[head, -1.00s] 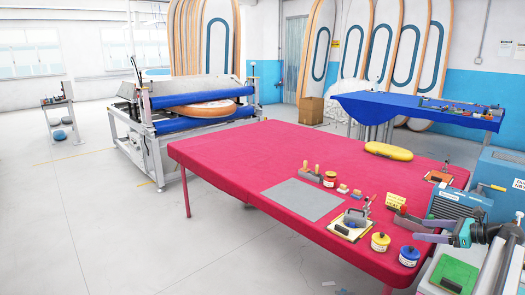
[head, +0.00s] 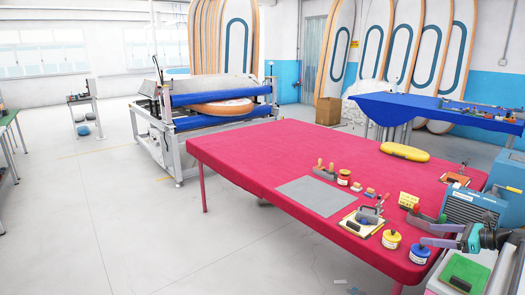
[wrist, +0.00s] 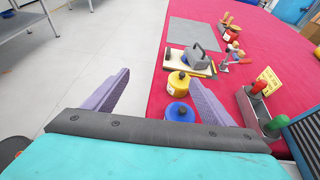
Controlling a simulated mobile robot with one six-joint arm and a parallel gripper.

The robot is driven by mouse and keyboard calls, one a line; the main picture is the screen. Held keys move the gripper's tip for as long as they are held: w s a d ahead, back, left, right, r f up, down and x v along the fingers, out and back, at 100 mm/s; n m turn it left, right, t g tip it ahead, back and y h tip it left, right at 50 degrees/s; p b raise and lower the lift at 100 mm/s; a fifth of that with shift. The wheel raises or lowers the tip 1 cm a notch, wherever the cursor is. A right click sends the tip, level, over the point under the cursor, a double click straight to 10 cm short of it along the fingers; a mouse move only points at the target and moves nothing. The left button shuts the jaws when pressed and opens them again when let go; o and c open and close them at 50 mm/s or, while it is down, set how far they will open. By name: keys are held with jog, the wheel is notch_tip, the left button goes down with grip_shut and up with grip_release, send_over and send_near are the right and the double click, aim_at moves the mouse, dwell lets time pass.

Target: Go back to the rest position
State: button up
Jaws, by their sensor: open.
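My gripper (head: 424,234) is at the lower right of the head view, over the right front corner of the red table (head: 262,155). In the wrist view my gripper (wrist: 158,76) shows two purple fingers spread apart with nothing held between them.
A clipboard with a grey tool (head: 368,215), a grey mat (head: 315,191) and a yellow roll (head: 404,151) lie on the table. A blue machine (head: 471,207) stands close right of my gripper. A roller machine (head: 185,120) stands behind. The floor (head: 90,225) at left is clear.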

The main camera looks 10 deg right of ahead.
jog(key=w+a+f+g+y+b, duration=0.15)
jog(key=w+a+f, duration=0.5)
jog(key=a, duration=0.65)
jog(key=w+a+f+y+b, duration=0.2)
jog(key=w+a+f, duration=0.45)
jog(key=a, duration=0.75)
jog(key=w+a+f+y+b, duration=0.15)
jog(key=w+a+f, duration=0.35)
jog(key=a+f, duration=0.6)
jog(key=w+a+f+m+t+h+b, duration=0.1)
jog(key=a+f+m+t+h, duration=0.1)
jog(key=a+f+m, duration=0.55)
jog(key=w+a+f+m+t+h+b, duration=0.1)
jog(key=a+f+m+t+h, duration=0.25)
jog(key=a, duration=0.75)
jog(key=s+f+m+g+h+b, duration=0.2)
jog(key=s+f+m+g+h, duration=0.65)
jog(key=s+f+m, duration=1.25)
jog(key=s+a+f+m+g+y, duration=0.1)
jog(key=s+m+g, duration=0.4)
jog(key=s, duration=1)
jog(key=s+a+f+m+g+y, duration=0.1)
jog(key=s+m+g, duration=0.4)
jog(key=s, duration=1)
jog(key=shift+a+f+g, duration=0.3)
jog(key=shift+f+g, duration=0.55)
jog(key=shift+g, duration=0.4)
